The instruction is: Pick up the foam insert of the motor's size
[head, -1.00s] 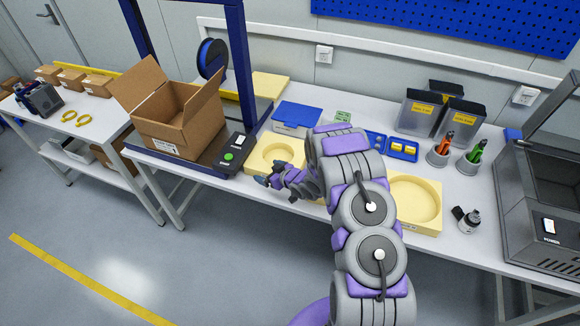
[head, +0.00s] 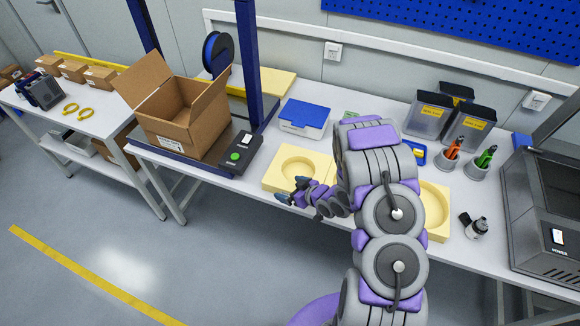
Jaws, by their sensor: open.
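Two pale yellow foam inserts with round recesses lie on the workbench. The left foam insert (head: 283,170) lies near the front edge, its recess partly covered by my gripper. The right foam insert (head: 436,212) is mostly hidden behind my arm, and its recess looks wider. My gripper (head: 287,192) is open and empty at the front edge of the left insert; I cannot tell whether it touches it. A small black and silver part (head: 474,226), perhaps the motor, stands on the bench to the right of the right insert.
An open cardboard box (head: 182,112) stands on a scale left of the inserts, by a blue frame post. A blue-lidded box (head: 304,117) lies behind. Grey bins (head: 428,114), tool cups (head: 481,162) and a grey machine (head: 550,200) fill the right side.

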